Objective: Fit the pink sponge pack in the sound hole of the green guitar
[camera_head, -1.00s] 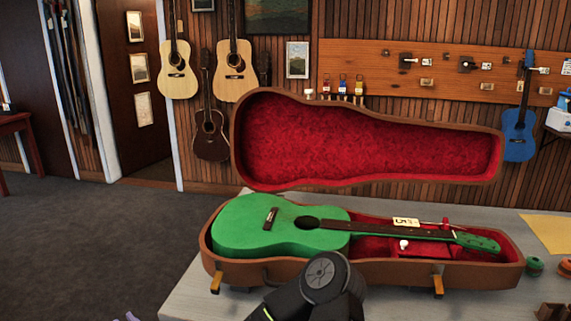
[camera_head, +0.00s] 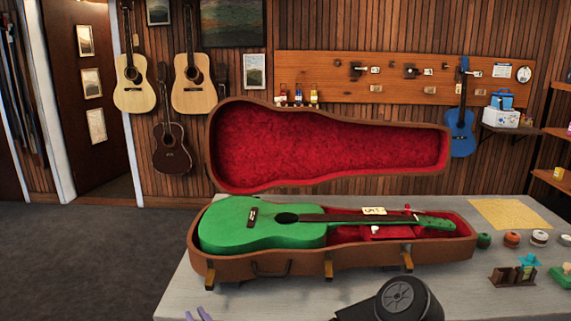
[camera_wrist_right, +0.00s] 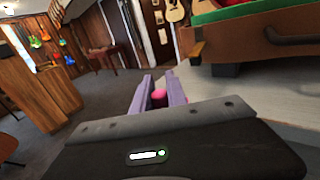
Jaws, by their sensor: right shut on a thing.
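The green guitar (camera_head: 240,226) lies face up in the open brown case (camera_head: 300,262), neck to the right. Its dark round sound hole (camera_head: 286,217) shows and looks uncovered. My right gripper's purple fingertips (camera_head: 198,314) just show at the bottom edge of the head view, in front of the case and left of the sound hole. In the right wrist view the right gripper (camera_wrist_right: 158,90) is shut on the pink sponge pack (camera_wrist_right: 159,97), mostly hidden between the fingers. It is apart from the guitar. My left gripper is not in view.
The case's red-lined lid (camera_head: 325,148) stands open behind the guitar. A card marked 5 (camera_head: 374,211) is by the neck. A yellow sheet (camera_head: 510,214), several small spools and a little brown stand (camera_head: 512,277) lie at the right of the grey table (camera_head: 470,295).

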